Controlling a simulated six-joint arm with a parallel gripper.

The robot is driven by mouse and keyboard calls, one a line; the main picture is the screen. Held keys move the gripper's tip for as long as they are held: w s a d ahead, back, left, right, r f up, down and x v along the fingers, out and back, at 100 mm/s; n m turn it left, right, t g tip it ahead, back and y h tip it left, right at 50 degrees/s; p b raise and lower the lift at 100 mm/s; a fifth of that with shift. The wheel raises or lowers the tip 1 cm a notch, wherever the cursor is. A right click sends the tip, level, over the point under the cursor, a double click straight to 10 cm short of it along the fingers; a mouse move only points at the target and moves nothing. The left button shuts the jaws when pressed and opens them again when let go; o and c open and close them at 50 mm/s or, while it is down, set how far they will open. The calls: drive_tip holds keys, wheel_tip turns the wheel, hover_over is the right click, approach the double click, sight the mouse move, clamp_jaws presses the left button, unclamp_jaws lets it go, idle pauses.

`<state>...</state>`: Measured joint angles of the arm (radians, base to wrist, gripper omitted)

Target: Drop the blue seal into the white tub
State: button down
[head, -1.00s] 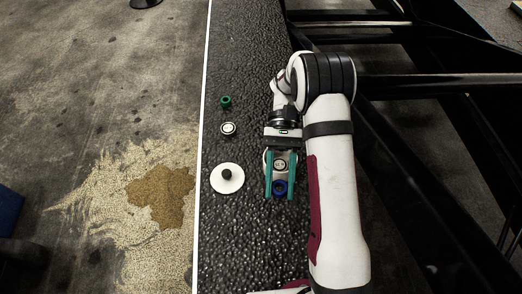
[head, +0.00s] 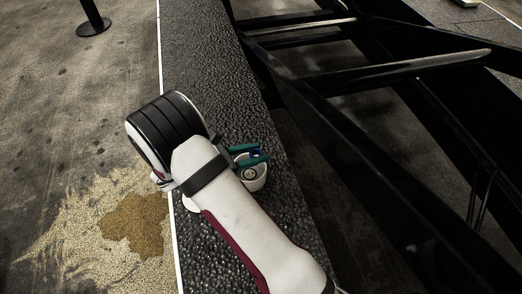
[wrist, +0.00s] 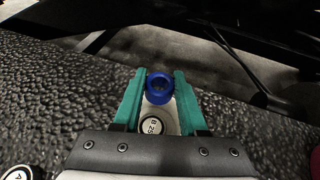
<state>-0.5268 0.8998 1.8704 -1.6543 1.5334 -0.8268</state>
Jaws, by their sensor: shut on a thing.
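My gripper (wrist: 159,92) has its two teal fingers closed on the blue seal (wrist: 162,84), a small ring, near the fingertips. In the head view the fingers (head: 250,157) point right, and the seal (head: 257,153) shows as a sliver of blue between them. The white tub (head: 261,184) stands on the dark belt below the fingers, partly covered by them. A round light disc with a dark rim (head: 249,174) shows inside the tub. In the wrist view the tub (wrist: 172,118) shows between the fingers, with the seal overlapping its far side; the height gap is unclear.
The textured black belt (head: 215,60) has a pale left edge. Black metal rails (head: 370,130) run along its right. A dark-rimmed disc (wrist: 18,173) is cut off at the wrist view's lower left. My arm hides much of the belt's left side.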

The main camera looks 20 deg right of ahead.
drive_tip(key=shift+f, duration=1.8)
drive_tip(key=shift+c, duration=1.9)
unclamp_jaws()
drive_tip(key=v, duration=1.5)
drive_tip(key=shift+s+a, duration=0.2)
drive_tip(key=shift+a, duration=0.2)
